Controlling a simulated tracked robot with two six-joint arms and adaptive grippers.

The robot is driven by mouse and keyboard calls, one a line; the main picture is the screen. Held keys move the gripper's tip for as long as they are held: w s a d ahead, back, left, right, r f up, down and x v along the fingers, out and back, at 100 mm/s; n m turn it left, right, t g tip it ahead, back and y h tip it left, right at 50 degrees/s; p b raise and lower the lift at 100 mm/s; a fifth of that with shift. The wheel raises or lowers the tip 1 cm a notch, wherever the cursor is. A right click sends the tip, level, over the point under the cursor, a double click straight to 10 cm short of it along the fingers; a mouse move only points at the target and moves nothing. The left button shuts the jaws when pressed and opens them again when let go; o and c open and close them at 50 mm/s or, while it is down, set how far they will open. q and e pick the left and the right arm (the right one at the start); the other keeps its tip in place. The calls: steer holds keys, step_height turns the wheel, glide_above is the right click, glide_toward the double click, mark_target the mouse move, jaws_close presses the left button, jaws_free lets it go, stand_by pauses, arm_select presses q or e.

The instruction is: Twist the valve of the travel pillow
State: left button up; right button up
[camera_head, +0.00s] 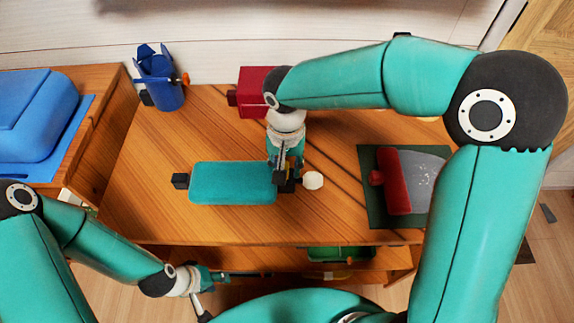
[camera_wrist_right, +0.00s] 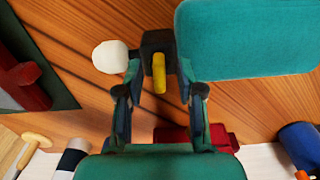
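The travel pillow, a teal padded block (camera_head: 232,182), lies on the wooden table with a black end piece on each side. It also fills the upper right of the right wrist view (camera_wrist_right: 245,38). A yellow valve lever (camera_wrist_right: 158,73) stands on the black end piece (camera_wrist_right: 155,42), with a white round cap (camera_wrist_right: 110,57) beside it. My right gripper (camera_wrist_right: 162,90) is open, its fingers on either side of the lever, with visible gaps. In the head view the right gripper (camera_head: 285,174) partly hides that end. My left gripper (camera_head: 210,290) appears open and empty, low in front of the table.
A blue holder (camera_head: 160,80) and a red box (camera_head: 256,92) stand at the back. A dark green mat (camera_head: 374,160) with a red-handled grey tool (camera_head: 397,182) lies right. A blue case (camera_head: 35,112) sits left. The table front is clear.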

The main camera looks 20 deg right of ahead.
step_height(320, 180, up, 6)
steer(key=p, duration=0.4)
steer(key=shift+r+p, duration=0.1)
steer(key=shift+p, duration=0.2)
